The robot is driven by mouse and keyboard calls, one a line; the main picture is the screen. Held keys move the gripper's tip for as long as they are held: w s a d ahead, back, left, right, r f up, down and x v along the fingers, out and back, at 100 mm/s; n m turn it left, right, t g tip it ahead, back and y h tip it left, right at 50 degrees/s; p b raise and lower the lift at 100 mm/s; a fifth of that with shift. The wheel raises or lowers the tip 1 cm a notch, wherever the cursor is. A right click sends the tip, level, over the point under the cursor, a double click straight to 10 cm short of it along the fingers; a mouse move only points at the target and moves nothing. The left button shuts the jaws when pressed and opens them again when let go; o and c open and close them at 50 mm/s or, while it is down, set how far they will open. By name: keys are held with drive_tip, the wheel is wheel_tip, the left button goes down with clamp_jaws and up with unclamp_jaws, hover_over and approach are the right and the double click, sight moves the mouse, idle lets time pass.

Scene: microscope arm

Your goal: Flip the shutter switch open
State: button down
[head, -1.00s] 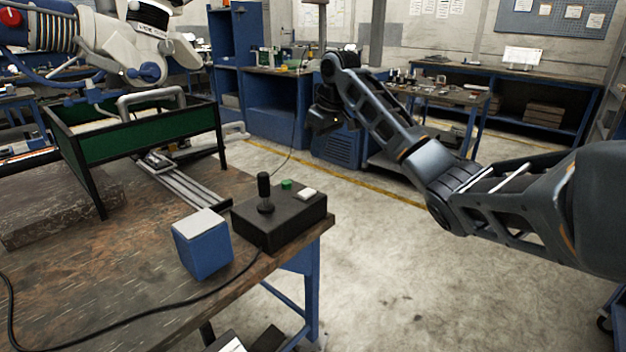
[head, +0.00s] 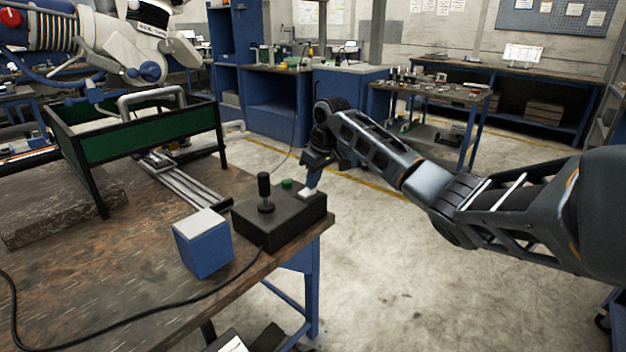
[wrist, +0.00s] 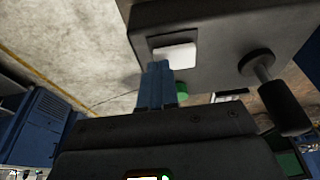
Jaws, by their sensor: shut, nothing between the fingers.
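The black control box (head: 289,226) sits at the table's right edge in the head view. On top it has a black joystick (head: 264,192), a green button (head: 286,183) and a white rocker switch (head: 307,194). In the wrist view the white switch (wrist: 176,56) lies just beyond the fingertips of my gripper (wrist: 157,66), which is shut and empty. In the head view my gripper (head: 313,186) points down at the switch, its tips at or just above it. I cannot tell whether they touch. The fingers hide part of the switch.
A blue block with a pale top (head: 203,243) stands left of the box. A black cable (head: 150,322) runs across the table. A green-walled frame (head: 140,137) and a white machine arm (head: 130,50) are behind left. Open floor lies right of the table.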

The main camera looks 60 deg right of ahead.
drive_tip(key=shift+d+f, duration=0.1)
drive_tip(key=shift+f, duration=0.05)
drive_tip(key=shift+p, duration=0.3)
drive_tip(key=shift+w+a+r+y+p, duration=0.15)
drive_tip(key=shift+a+r+y+p, duration=0.2)
drive_tip(key=shift+a+p, duration=0.25)
drive_tip(key=shift+a, duration=0.1)
